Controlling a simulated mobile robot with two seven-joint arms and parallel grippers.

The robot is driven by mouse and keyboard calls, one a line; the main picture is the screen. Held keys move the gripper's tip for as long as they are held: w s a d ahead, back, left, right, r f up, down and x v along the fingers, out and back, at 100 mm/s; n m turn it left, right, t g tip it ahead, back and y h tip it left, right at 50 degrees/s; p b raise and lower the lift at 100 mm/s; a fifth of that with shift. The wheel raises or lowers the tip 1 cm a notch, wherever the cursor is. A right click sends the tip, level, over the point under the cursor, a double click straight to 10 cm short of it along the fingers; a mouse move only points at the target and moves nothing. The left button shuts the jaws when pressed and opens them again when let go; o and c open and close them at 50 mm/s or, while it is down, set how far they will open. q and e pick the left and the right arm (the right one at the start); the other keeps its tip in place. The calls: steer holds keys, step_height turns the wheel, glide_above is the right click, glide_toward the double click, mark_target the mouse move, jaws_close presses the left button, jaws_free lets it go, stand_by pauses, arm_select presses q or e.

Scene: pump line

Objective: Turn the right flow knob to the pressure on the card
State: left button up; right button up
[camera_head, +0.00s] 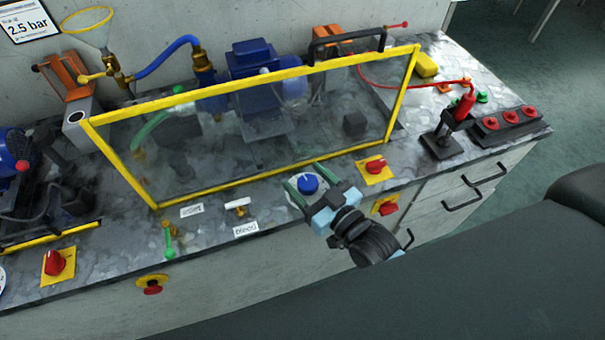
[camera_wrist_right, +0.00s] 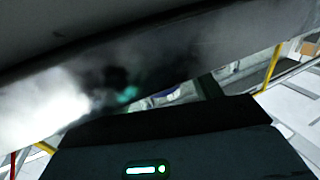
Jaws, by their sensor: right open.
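The right flow knob (camera_head: 309,183) is blue and sits on a white dial on the worktop, in front of the yellow-framed clear guard. My right gripper (camera_head: 305,177) is open at the knob, with its green-tipped fingers on either side of it. I cannot tell whether the fingers touch the knob. The gripper hides part of the dial, so its marks cannot be read. The card (camera_head: 28,22) on the wall at the upper left reads 2.5 bar. Dark shapes fill most of the right wrist view, and the knob is not clear there. My left gripper is not in view.
The yellow-framed guard (camera_head: 262,172) stands behind the knob. A red switch on a yellow plate (camera_head: 375,166) is close to the right of the gripper. A small white-handled valve (camera_head: 238,205) and a "Bleed" label (camera_head: 246,230) are to the left.

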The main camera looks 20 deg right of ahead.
steer(key=shift+x, duration=0.8)
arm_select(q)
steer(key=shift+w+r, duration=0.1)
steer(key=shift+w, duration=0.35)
arm_select(e)
steer(key=shift+w, duration=0.15)
steer(key=c, duration=0.7)
steer(key=shift+c, duration=1.4)
steer(key=shift+r+m+h+p, duration=0.1)
steer(key=shift+m+h+p, duration=0.25)
steer(key=shift+h, duration=0.25)
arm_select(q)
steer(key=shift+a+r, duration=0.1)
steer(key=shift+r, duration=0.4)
arm_select(e)
steer(key=shift+m+t+h, duration=0.4)
steer(key=shift+m+h, duration=0.05)
steer(key=shift+h, duration=0.15)
steer(key=shift+d, duration=0.1)
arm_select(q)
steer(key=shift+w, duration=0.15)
arm_select(e)
steer(key=o, duration=1)
